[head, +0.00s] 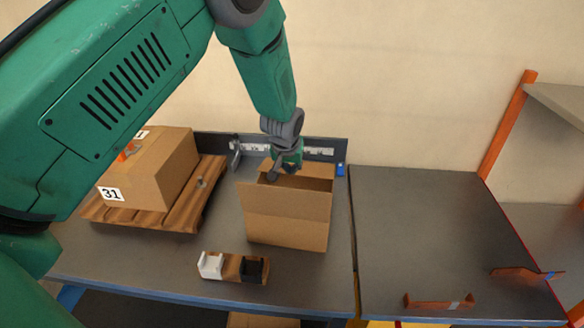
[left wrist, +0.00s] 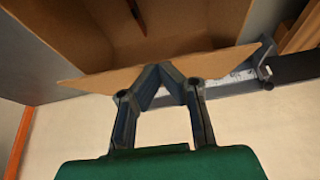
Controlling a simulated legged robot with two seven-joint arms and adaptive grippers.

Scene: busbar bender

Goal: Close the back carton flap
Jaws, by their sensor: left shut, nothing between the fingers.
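An open brown carton (head: 288,228) stands on the grey bench in the head view. Its back flap (head: 318,170) shows at the carton's far side, partly behind my gripper. My left gripper (head: 285,170) is over the carton's back edge, its fingers shut and empty. In the left wrist view the closed fingertips (left wrist: 166,68) overlap the edge of the back flap (left wrist: 95,80); I cannot tell whether they touch it. The flap slants beside the carton's open inside (left wrist: 190,25), where a small dark red object (left wrist: 137,15) shows. My right gripper is out of view.
A closed carton marked 31 (head: 150,170) sits on a wooden pallet (head: 205,190) at left. A holder with white and black parts (head: 235,267) lies in front. A grey rail (head: 318,150) with a ruler runs behind. The right bench (head: 430,230) is mostly clear.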

